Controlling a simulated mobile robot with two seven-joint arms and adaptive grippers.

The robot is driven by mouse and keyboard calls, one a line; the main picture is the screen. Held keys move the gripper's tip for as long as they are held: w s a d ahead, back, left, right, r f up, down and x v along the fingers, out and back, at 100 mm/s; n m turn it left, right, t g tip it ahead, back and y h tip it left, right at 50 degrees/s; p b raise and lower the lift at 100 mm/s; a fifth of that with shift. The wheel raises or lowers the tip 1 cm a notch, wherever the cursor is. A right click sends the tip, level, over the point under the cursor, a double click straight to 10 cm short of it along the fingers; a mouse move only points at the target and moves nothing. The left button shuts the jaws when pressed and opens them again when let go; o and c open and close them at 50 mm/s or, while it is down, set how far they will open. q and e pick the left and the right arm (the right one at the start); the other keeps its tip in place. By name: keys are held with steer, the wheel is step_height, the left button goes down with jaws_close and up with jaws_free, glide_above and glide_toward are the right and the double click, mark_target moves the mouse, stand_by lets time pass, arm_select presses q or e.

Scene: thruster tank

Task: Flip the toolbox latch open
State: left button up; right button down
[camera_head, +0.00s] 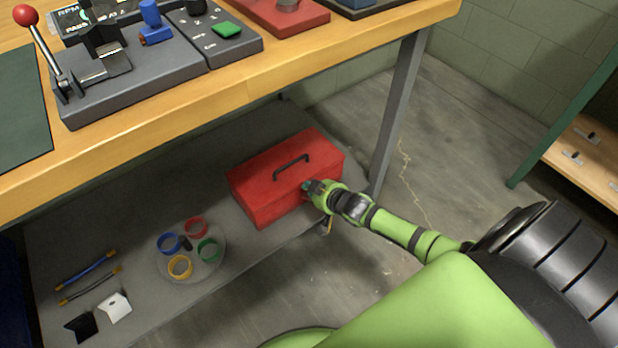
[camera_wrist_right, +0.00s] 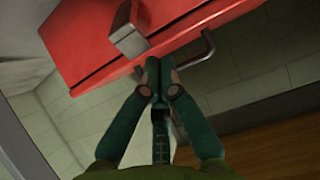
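The red toolbox (camera_head: 272,188) stands on the grey lower shelf under the workbench, its lid down and its dark handle (camera_head: 291,166) on top. My right gripper (camera_head: 306,186) is at the toolbox's front side. In the right wrist view, the toolbox (camera_wrist_right: 90,40) fills the top, with the grey metal latch (camera_wrist_right: 130,38) on it. My right gripper's teal fingers (camera_wrist_right: 152,66) are together just below the latch's lower end, with nothing visible between them. Whether they touch the latch is unclear. A bent grey bar (camera_wrist_right: 208,45) sits right of the fingertips. My left gripper is out of view.
The workbench top (camera_head: 235,100) overhangs the shelf (camera_head: 110,205), and a grey leg (camera_head: 396,115) stands right of the toolbox. A round tray (camera_head: 205,268) with coloured rings lies left of it. The floor (camera_head: 480,150) beyond is clear.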

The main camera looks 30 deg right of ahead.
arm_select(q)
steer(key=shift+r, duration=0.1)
arm_select(e)
steer(key=shift+p+v, duration=0.8)
steer(key=shift+p, duration=0.1)
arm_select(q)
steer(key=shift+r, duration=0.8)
arm_select(e)
steer(key=shift+f, duration=0.1)
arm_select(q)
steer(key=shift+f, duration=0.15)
